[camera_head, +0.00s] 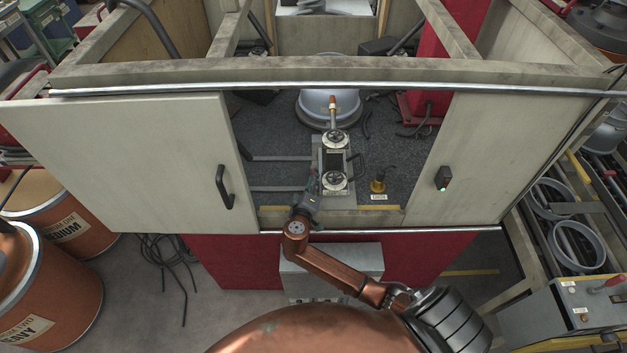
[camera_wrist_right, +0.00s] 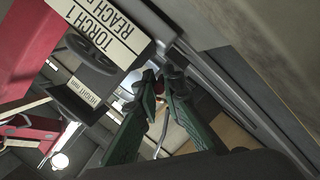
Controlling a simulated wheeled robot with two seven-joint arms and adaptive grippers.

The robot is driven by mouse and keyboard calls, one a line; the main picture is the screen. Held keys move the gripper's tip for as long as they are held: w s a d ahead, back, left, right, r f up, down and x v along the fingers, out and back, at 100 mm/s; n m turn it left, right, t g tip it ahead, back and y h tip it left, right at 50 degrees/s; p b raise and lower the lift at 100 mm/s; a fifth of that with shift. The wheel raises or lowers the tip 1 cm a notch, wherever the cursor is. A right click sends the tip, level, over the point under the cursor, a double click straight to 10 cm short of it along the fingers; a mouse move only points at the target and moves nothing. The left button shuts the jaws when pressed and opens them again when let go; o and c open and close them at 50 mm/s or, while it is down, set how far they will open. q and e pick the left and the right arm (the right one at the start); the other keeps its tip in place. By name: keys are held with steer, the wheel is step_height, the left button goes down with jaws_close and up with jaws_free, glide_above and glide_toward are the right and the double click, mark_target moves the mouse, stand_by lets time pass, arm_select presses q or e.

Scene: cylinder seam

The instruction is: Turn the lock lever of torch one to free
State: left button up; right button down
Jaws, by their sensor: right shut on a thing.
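My right gripper (camera_head: 313,183) is inside the cabinet opening, at the near left side of the torch unit (camera_head: 334,158). In the right wrist view, its two green fingers (camera_wrist_right: 162,84) are closed around a small dark part, which appears to be the lock lever (camera_wrist_right: 155,86) of torch one. The fingers hide most of it, so its angle cannot be told. A white plate (camera_wrist_right: 103,35) beside it reads "TORCH 1 REACH". The torch unit has two round dials, a near one (camera_head: 334,182) and a far one (camera_head: 336,139). My left gripper is not in view.
A left door panel (camera_head: 130,160) and a right door panel (camera_head: 475,160) flank the opening. A steel rail (camera_head: 330,89) crosses above it. A small brass fitting (camera_head: 378,185) stands right of the torch unit. The dark floor between has free room.

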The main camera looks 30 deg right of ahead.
steer(key=shift+w+a+f, duration=0.1)
steer(key=m+g+h+b, duration=0.1)
steer(key=w+a+m+g+h+b, duration=0.1)
steer(key=m+g+b, duration=0.1)
steer(key=shift+w+a+f+h, duration=0.1)
steer(key=shift+a+f+h, duration=0.1)
steer(key=shift+h, duration=0.1)
steer(key=shift+w+a+r+m+g+h+b, duration=0.15)
steer(key=shift+m+g+h+b, duration=0.25)
steer(key=shift+m+g+b, duration=0.4)
steer(key=shift+r+g, duration=0.1)
steer(key=shift+g, duration=0.2)
steer(key=c, duration=2)
jaws_free()
steer(key=shift+c, duration=0.2)
